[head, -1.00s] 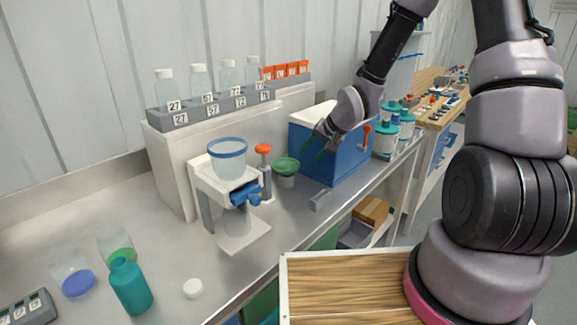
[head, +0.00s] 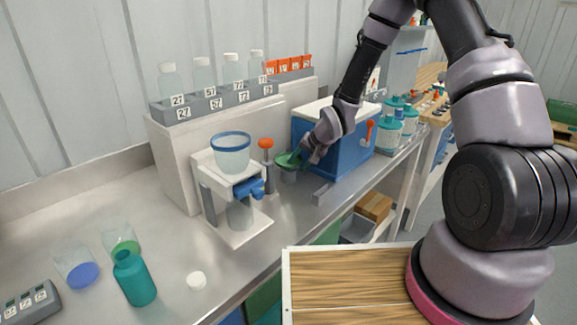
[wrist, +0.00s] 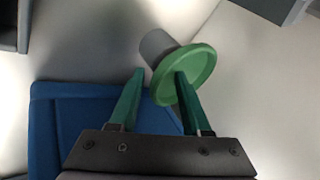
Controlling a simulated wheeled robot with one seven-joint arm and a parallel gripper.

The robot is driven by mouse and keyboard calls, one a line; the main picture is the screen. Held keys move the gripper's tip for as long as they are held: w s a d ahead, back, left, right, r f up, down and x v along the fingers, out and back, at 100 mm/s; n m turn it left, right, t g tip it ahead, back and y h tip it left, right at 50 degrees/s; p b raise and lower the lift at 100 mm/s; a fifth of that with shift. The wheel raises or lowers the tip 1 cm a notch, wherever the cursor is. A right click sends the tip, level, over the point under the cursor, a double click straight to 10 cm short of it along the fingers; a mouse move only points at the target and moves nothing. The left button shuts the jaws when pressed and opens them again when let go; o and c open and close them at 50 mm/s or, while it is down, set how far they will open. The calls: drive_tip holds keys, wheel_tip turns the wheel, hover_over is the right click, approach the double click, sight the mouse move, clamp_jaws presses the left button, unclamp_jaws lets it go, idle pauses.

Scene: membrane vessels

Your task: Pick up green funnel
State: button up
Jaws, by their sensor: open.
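The green funnel (head: 287,161) sits on top of a small grey cup (head: 289,177) on the bench, between the filter stand and the blue cooler box. In the wrist view the funnel's round green rim (wrist: 202,72) shows ahead of my gripper, with the grey cup (wrist: 157,45) behind it. My gripper (wrist: 160,74) is open, its two green fingers apart. The right finger overlaps the funnel in the picture and the left fingertip lies just beside its rim. I cannot tell whether either finger touches it. In the head view my gripper (head: 304,156) is right at the funnel.
The blue cooler box (head: 345,155) with a white lid stands close behind my gripper. The filter stand (head: 232,185) with a clear cup and an orange-topped post (head: 267,150) stand left of the funnel. A small grey block (head: 322,194) lies near the bench's front edge.

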clamp_jaws()
drive_tip(key=shift+r, duration=0.1)
